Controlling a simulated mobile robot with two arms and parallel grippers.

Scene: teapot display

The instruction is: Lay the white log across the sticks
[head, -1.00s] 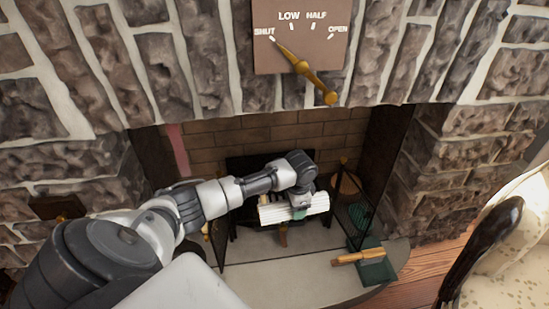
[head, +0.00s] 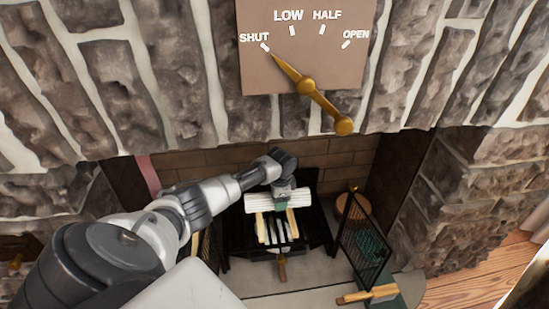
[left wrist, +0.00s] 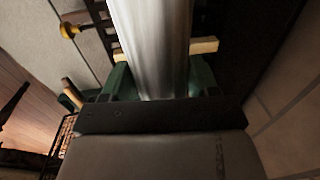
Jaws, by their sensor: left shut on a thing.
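The white log (head: 261,201) is in my left gripper (head: 283,204), inside the fireplace. It lies crosswise over the upper part of two pale sticks (head: 262,227), which point toward me on the dark grate (head: 238,240). Whether the log touches the sticks or hangs just above them I cannot tell. In the left wrist view the log (left wrist: 152,40) runs between the green fingers, and a stick end (left wrist: 204,46) shows beside it. My left gripper is shut on the log. My right gripper is not in view.
A black mesh screen (head: 363,240) stands open at the right of the grate. Above the opening, a brass lever (head: 318,98) on a panel points to SHUT. Stone walls flank the opening.

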